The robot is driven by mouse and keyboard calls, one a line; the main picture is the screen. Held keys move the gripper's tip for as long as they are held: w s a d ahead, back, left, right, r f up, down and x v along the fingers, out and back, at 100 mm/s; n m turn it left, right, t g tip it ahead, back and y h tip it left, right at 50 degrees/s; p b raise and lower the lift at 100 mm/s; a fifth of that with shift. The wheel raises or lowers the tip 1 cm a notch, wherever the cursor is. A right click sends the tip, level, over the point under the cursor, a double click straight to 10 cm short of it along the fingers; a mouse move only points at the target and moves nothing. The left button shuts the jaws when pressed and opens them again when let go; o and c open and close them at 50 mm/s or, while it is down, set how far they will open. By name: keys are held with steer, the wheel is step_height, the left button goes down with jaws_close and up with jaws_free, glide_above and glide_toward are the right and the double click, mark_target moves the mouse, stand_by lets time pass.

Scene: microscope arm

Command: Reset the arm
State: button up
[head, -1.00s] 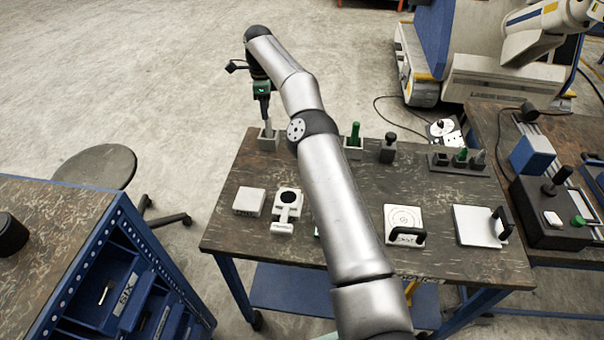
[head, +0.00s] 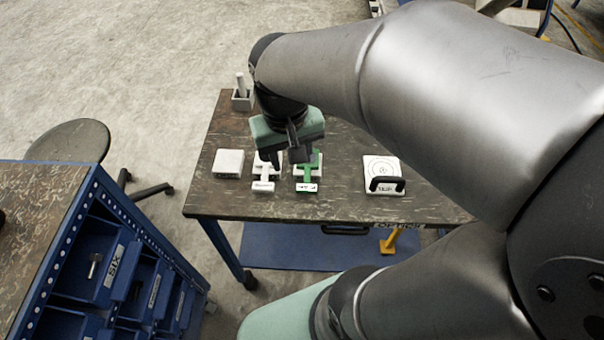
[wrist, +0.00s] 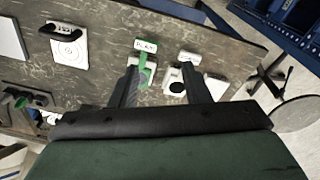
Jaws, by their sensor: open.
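My gripper (head: 284,160) hangs over the dark worktable (head: 215,195) in the head view, its fingers pointing down and apart. Below and around it are a white fixture (head: 263,186) and a green-and-white fixture (head: 308,186). In the wrist view the fingers (wrist: 165,70) are spread and nothing shows held between them. The green fixture (wrist: 145,62) with its labelled white end and the white fixture with a black round spot (wrist: 176,87) lie beyond the fingers. I cannot tell the exact height of the fingertips over the table.
A plain white block (head: 228,163) stands left of the fixtures. A white plate with a black handle (head: 384,176) is to the right. A grey holder with an upright piece (head: 241,98) stands at the back left. A round stool (head: 70,145) and blue drawers (head: 100,270) are at left.

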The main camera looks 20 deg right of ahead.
steer(key=s+f+n, duration=0.1)
steer(key=s+f, duration=0.2)
steer(key=s, duration=0.3)
steer(key=shift+d+y, duration=0.25)
steer(key=shift+y, duration=0.15)
steer(key=shift+f, duration=0.1)
stand_by(0.5)
